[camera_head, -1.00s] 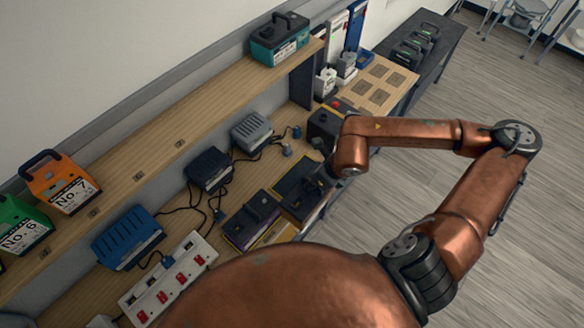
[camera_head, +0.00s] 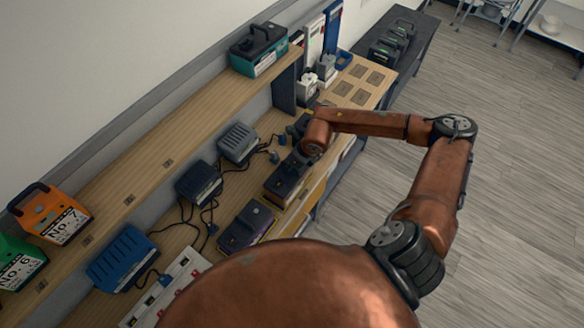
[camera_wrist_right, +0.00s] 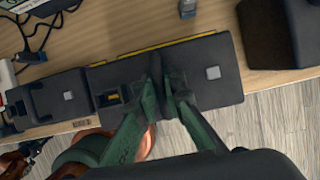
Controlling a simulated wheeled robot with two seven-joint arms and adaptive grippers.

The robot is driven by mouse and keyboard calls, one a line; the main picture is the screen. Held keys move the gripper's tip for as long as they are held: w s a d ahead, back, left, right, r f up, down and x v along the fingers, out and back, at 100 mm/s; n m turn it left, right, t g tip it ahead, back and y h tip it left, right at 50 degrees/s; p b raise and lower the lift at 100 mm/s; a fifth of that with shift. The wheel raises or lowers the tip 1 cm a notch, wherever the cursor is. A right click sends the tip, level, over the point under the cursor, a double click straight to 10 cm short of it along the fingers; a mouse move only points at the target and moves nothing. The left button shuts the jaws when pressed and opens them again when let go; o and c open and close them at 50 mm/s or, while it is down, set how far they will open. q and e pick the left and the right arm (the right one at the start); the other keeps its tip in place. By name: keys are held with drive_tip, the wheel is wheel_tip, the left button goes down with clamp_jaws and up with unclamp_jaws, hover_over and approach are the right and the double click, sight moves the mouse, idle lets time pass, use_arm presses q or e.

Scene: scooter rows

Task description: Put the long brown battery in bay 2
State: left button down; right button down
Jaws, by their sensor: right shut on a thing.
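My right gripper (camera_wrist_right: 165,78) is shut on the raised grip of a long dark battery (camera_wrist_right: 210,60), which reads as nearly black rather than clearly brown. In the head view this battery (camera_head: 284,180) lies along the front of the workbench, and my right forearm hides the jaws. The wrist view shows a yellow strip along its far edge. I cannot tell whether it is lifted or resting. Another dark battery (camera_head: 246,230) with a yellow edge stands nearer. No readable bay 2 label shows. My left gripper is not in view.
A dark block (camera_wrist_right: 285,35) stands close beyond the held battery's right end. Chargers, a blue one (camera_head: 122,258) and grey one (camera_head: 238,142), line the wall with loose cables. A shelf (camera_head: 150,165) overhangs. A board with brown squares (camera_head: 359,96) lies at the far end.

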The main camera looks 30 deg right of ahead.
drive_tip(key=shift+w+d+f, duration=0.2)
drive_tip(key=shift+w+f, duration=0.4)
drive_tip(key=shift+w, duration=0.3)
drive_tip(key=shift+w+d+f, duration=0.1)
drive_tip(key=shift+w+f, duration=0.15)
drive_tip(key=shift+f, duration=0.15)
drive_tip(key=shift+w+f+p, duration=0.1)
drive_tip(key=shift+f+p, duration=0.25)
drive_tip(key=shift+f, duration=0.05)
wheel_tip(320, 180, down, 2)
drive_tip(key=shift+f+p, duration=0.25)
drive_tip(key=shift+p, duration=0.2)
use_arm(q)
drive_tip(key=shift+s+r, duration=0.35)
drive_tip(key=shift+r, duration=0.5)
use_arm(e)
drive_tip(key=c, duration=2.4)
unclamp_jaws()
drive_tip(key=shift+d+f, duration=0.1)
drive_tip(key=shift+f, duration=0.1)
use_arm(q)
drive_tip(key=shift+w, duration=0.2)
use_arm(e)
drive_tip(key=o, duration=0.4)
drive_tip(key=shift+r, duration=0.1)
